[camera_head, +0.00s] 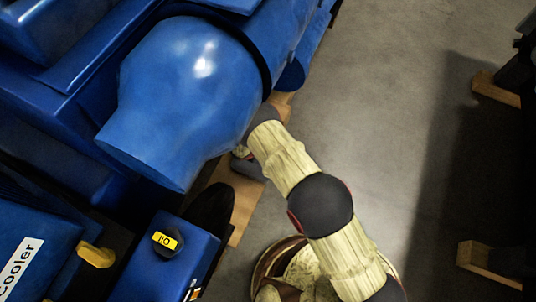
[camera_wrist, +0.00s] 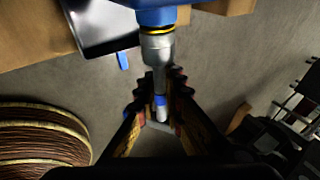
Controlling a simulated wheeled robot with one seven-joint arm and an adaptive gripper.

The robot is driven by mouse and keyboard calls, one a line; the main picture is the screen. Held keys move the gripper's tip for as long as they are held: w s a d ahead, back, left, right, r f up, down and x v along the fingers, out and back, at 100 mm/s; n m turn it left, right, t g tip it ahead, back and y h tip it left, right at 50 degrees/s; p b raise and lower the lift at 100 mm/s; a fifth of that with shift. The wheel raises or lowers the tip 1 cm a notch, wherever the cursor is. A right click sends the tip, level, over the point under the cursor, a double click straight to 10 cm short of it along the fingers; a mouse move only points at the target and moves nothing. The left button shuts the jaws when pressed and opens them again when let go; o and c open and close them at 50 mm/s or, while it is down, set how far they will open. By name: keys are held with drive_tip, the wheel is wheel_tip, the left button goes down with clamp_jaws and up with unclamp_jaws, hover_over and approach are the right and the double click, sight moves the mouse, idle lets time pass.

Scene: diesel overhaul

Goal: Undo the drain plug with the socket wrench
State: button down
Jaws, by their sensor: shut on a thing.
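In the wrist view, my gripper (camera_wrist: 158,92) is shut on the socket wrench (camera_wrist: 158,50), a grey tool with a wide socket end, a thinner shaft and a blue band near its lower end. The socket end is up against the underside of a blue engine part (camera_wrist: 157,16), where a yellow ring shows at the joint. The drain plug itself is not clearly visible; the socket end appears to cover its place. In the head view, my arm reaches down beside the blue engine (camera_head: 190,80), and the engine hides my gripper and the wrench.
A dark shiny tray-like thing (camera_wrist: 102,25) is at the upper left of the wrist view, beside wooden beams (camera_wrist: 30,35). A ribbed brown round thing (camera_wrist: 40,135) lies lower left. Grey floor (camera_head: 390,110) is clear right of my arm. A yellow-tagged blue box (camera_head: 170,255) is lower left.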

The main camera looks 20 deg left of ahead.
drive_tip(key=shift+a+f+t+b, duration=0.25)
drive_tip(key=shift+t+b, duration=0.55)
drive_tip(key=shift+b, duration=0.3)
drive_tip(key=shift+s+r+t, duration=0.1)
drive_tip(key=shift+r+t, duration=0.05)
drive_tip(key=shift+t, duration=0.35)
drive_tip(key=shift+r+t, duration=0.2)
drive_tip(key=shift+t, duration=0.6)
